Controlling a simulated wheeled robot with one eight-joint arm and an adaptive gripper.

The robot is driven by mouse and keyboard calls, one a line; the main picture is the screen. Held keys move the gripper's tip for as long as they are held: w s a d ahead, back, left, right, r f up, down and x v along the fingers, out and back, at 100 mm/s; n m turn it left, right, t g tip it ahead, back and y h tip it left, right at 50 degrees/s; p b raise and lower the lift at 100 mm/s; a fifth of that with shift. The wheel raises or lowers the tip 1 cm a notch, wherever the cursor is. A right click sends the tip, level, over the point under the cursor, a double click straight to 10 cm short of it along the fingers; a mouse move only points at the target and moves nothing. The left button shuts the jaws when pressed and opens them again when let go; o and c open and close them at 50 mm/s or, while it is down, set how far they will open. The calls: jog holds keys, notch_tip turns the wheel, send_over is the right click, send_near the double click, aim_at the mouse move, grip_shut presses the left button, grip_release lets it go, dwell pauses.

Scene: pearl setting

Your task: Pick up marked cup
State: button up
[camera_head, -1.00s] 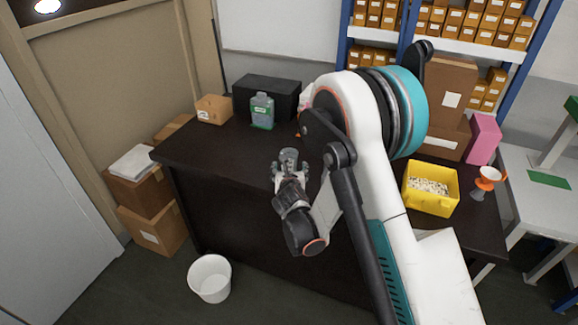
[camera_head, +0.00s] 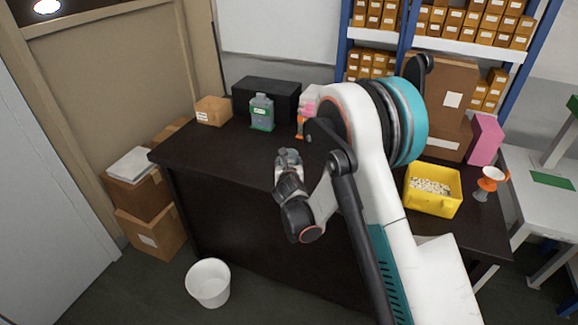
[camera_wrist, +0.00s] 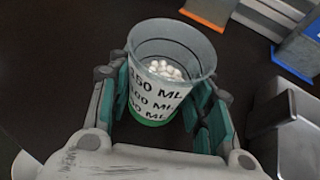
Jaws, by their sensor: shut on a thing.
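The marked cup (camera_wrist: 160,95) is grey and clear with black ML markings, a green base and several white pellets inside. In the wrist view it stands upright between the fingers of my gripper (camera_wrist: 165,108), which is shut on it with a finger on each side. In the head view my gripper (camera_head: 289,160) is over the front part of the dark table (camera_head: 215,150). The cup is mostly hidden there. I cannot tell whether its base touches the table.
A green-labelled bottle (camera_head: 262,112), a black box (camera_head: 285,92) and a cardboard box (camera_head: 213,110) stand at the back. A yellow bin (camera_head: 432,203) of white pieces and an orange-white cup (camera_head: 490,180) are at right. A white bucket (camera_head: 208,284) is on the floor.

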jog(key=shift+r, duration=0.15)
notch_tip(320, 180, up, 19)
jog(key=p, duration=0.7)
jog(key=shift+r, duration=0.2)
dwell(0.6)
